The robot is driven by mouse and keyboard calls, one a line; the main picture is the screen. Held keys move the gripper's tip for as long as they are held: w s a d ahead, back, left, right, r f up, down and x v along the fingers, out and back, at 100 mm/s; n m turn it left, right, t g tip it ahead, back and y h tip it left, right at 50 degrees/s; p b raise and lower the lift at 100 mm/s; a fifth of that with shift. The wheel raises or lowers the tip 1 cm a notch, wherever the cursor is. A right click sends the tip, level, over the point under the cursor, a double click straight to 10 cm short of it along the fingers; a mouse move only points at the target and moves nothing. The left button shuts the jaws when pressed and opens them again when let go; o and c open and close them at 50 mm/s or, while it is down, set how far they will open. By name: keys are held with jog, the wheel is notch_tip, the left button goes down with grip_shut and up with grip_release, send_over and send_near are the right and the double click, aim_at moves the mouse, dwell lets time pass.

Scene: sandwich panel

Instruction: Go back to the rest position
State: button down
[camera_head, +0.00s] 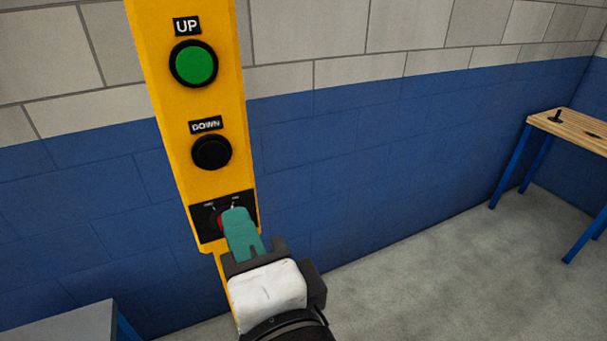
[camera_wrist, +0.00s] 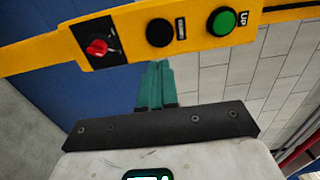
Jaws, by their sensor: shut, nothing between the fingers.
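My gripper (camera_head: 238,222) has teal fingers, shut together with nothing between them. In the head view its tips overlap the lower part of the yellow panel (camera_head: 173,120), in front of the rotary switch (camera_head: 208,222), which is partly hidden. In the wrist view the shut fingers (camera_wrist: 156,68) point at the panel's lower edge, below the black DOWN button (camera_wrist: 160,32), and the red switch knob (camera_wrist: 97,47) is clear to the left. I cannot tell whether the tips touch the panel. The green UP button (camera_head: 194,64) is at the top of the panel, with the DOWN button (camera_head: 211,152) below it.
A wooden-topped table with blue legs (camera_head: 575,128) stands at the right by the wall. A grey surface (camera_head: 65,325) is at the lower left. A blue and grey block wall (camera_head: 400,130) is behind the panel. The floor (camera_head: 450,270) on the right is clear.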

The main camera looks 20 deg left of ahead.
jog(key=w+d+f+n+g+h, duration=0.1)
jog(key=w+d+f+h, duration=0.15)
jog(key=d+f, duration=0.55)
jog(key=w+d+f+n+g+h, duration=0.15)
jog(key=d+f+h, duration=0.25)
jog(key=d+f, duration=0.4)
jog(key=w+d+f+n+h, duration=0.2)
jog(key=w+d+f+h, duration=0.15)
jog(key=d+f, duration=0.5)
jog(key=s+d+f+n+g+h, duration=0.1)
jog(key=s+d+f+g+h, duration=0.1)
jog(key=s+d+f, duration=0.3)
jog(key=s+d+f+g+h, duration=0.1)
jog(key=s+d+f+g, duration=0.1)
jog(key=d+f, duration=0.35)
jog(key=s+d+f+n+g, duration=0.1)
jog(key=s+d+f+g, duration=0.1)
jog(key=s, duration=0.5)
jog(key=s+d+f+n+g+h, duration=0.1)
jog(key=s+d+f+g, duration=0.1)
jog(key=s+d+f, duration=0.3)
jog(key=shift+s+d, duration=1.2)
jog(key=shift+a+n+g, duration=0.1)
jog(key=shift+n+g, duration=0.15)
